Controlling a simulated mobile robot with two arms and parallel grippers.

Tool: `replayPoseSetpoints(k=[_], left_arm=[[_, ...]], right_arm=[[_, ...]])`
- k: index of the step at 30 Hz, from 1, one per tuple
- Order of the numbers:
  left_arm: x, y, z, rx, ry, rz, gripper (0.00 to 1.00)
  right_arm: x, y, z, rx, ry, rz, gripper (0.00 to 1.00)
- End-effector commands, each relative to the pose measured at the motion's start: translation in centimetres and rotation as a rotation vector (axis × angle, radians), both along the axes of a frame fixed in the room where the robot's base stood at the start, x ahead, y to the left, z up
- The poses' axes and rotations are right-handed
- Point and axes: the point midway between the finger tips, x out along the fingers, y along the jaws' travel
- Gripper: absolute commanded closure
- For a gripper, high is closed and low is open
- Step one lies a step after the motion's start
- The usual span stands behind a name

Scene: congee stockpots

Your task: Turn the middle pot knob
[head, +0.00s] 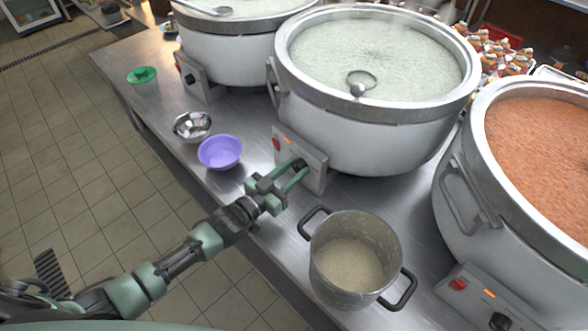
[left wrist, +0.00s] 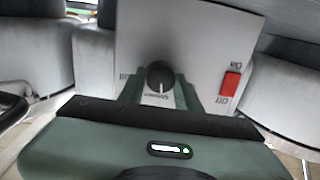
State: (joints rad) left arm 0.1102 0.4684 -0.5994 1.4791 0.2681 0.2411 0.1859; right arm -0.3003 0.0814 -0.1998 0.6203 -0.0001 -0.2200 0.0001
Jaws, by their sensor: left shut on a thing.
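The middle pot (head: 375,125) is a large steel stockpot of pale congee with a ladle (head: 360,84) in it. Its grey control panel (head: 314,172) faces the counter's front edge. My left gripper (head: 298,170) reaches in from the lower left, its fingers at the panel, shut on the knob. In the left wrist view the black round knob (left wrist: 160,76) with a white mark sits between the green fingers (left wrist: 158,92). A red switch (left wrist: 231,84) is beside it on the panel. My right gripper is not in view.
A purple bowl (head: 220,152) and a metal bowl (head: 192,125) stand left of the panel. A small two-handled pot (head: 352,262) stands close to the right of my gripper. Other big pots stand at the left (head: 230,52) and right (head: 460,200).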

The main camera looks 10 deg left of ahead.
Motion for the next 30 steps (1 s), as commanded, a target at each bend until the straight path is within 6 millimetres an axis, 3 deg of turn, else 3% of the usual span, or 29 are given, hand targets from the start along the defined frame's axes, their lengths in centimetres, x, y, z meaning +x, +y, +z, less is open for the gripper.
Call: replayPoseSetpoints(k=[30], left_arm=[[0.2, 0.3, -0.2, -0.743, 0.494, 0.001, 1.00]], right_arm=[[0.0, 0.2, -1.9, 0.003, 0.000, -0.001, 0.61]])
